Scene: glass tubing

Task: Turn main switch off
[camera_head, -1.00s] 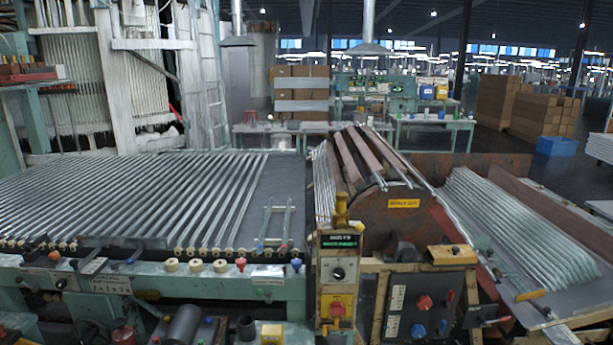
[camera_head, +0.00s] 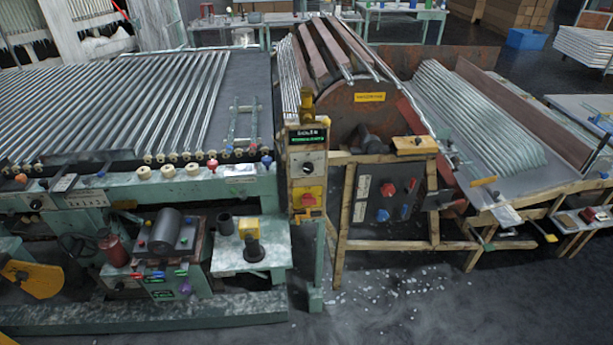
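A narrow control post (camera_head: 307,165) stands at the middle of the head view, at the right end of the green machine. It has a small lit green display (camera_head: 307,138) on top and a black knob on a white plate (camera_head: 307,168) below it. Under that, a red rotary switch (camera_head: 308,200) sits on a yellow plate and looks like the main switch; its lettering and exact position are too small to read. A grey panel (camera_head: 380,202) to the right carries a red knob (camera_head: 387,189) and a blue knob (camera_head: 382,215). Neither gripper shows.
Rows of glass tubes (camera_head: 110,105) lie on the machine bed at left. More tubes (camera_head: 480,115) lie on a sloped tray at right. A low green bench with a dark cylinder (camera_head: 170,228) juts out at lower left. Floor with white shards (camera_head: 400,290) is open in front.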

